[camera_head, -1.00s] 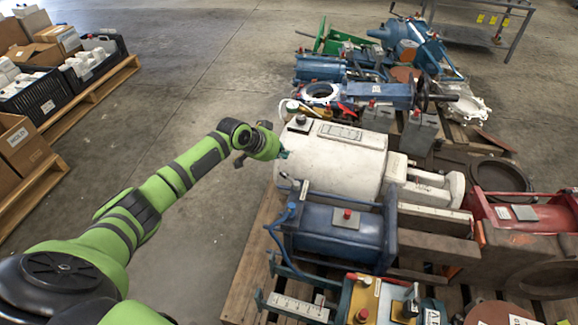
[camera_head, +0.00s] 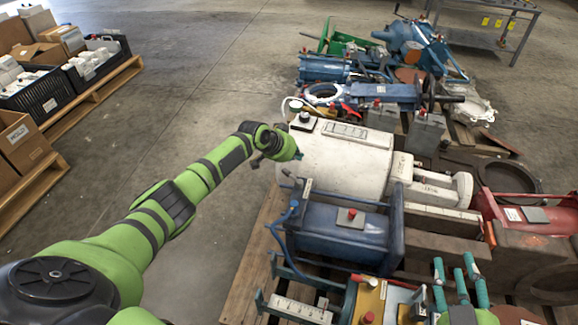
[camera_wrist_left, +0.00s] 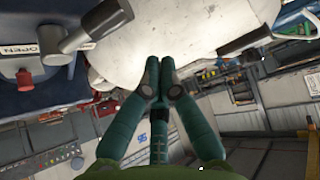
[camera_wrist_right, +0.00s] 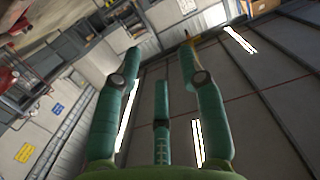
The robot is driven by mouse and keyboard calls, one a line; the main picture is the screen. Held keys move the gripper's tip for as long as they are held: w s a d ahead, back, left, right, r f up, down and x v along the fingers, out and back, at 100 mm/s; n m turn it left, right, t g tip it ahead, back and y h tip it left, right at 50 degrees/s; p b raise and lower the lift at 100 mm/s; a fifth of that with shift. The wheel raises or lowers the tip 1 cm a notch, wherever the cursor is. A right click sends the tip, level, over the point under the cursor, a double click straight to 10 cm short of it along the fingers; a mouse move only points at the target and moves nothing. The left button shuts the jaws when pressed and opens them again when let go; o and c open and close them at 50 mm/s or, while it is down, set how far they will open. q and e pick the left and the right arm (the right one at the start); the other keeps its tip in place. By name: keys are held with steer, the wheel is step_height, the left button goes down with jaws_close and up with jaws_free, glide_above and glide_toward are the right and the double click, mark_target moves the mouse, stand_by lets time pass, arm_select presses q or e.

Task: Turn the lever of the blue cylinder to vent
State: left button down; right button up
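The blue cylinder (camera_head: 335,232) lies on the pallet in front of the white tank, with a red button on its top. In the left wrist view, a grey lever (camera_wrist_left: 92,26) sticks out above a dark blue surface at upper left, beside an "OPEN" label (camera_wrist_left: 18,48) and a red knob (camera_wrist_left: 26,80). Its vent marking cannot be made out. My left gripper (camera_head: 299,155) is at the white tank's near-left side, above and behind the blue cylinder. It also shows in the left wrist view (camera_wrist_left: 159,72), fingertips together and empty, apart from the lever. My right gripper (camera_head: 456,272) is open and empty, fingers up.
The white tank (camera_head: 335,160) stands right beside my left gripper. A yellow and teal unit (camera_head: 368,300) lies in front of the blue cylinder, and a red machine (camera_head: 510,210) is at right. Crates on a pallet (camera_head: 85,90) stand at far left. Floor between is clear.

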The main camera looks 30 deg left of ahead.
mark_target(292, 178)
arm_select(q)
steer(key=shift+s+a+f, duration=0.25)
steer(key=shift+s+f, duration=0.2)
steer(key=shift+s, duration=0.3)
steer(key=shift+s+a+f, duration=0.25)
steer(key=shift+s+f, duration=0.15)
steer(key=shift+s, duration=0.35)
arm_select(e)
steer(key=shift+a+r+t, duration=0.15)
steer(key=shift+r+t, duration=0.15)
steer(key=shift+r, duration=0.25)
steer(key=shift+f, duration=0.1)
